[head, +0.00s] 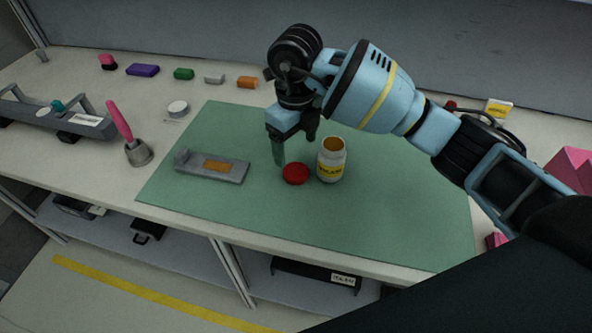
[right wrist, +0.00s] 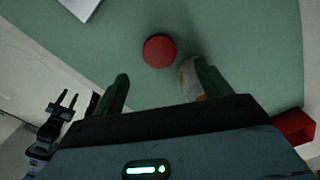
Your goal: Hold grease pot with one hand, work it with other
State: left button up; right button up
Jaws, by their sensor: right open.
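The grease pot (head: 331,163) is a white jar with a yellow label, standing upright and uncapped on the green mat (head: 390,215). Brown-yellow grease shows at its mouth. A red round lid (head: 295,174) lies on the mat left of the pot. My right gripper (head: 290,153) is open and empty, pointing down just behind and left of the pot. In the right wrist view my right gripper (right wrist: 162,92) has its fingers apart, with the red lid (right wrist: 159,50) ahead of the gap. The pot (right wrist: 188,76) is mostly hidden behind the right-hand finger there.
A grey fixture (head: 237,177) with an orange piece lies on the mat's left. Coloured blocks (head: 143,70) line the back. The mat's front is clear.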

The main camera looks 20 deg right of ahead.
aim_at(296, 171)
jog(key=shift+f, duration=1.55)
notch_tip(296, 171, down, 3)
jog(key=shift+f, duration=0.6)
pick_arm(q)
jog(key=shift+w+r, duration=0.2)
pick_arm(e)
jog(key=shift+c, duration=0.4)
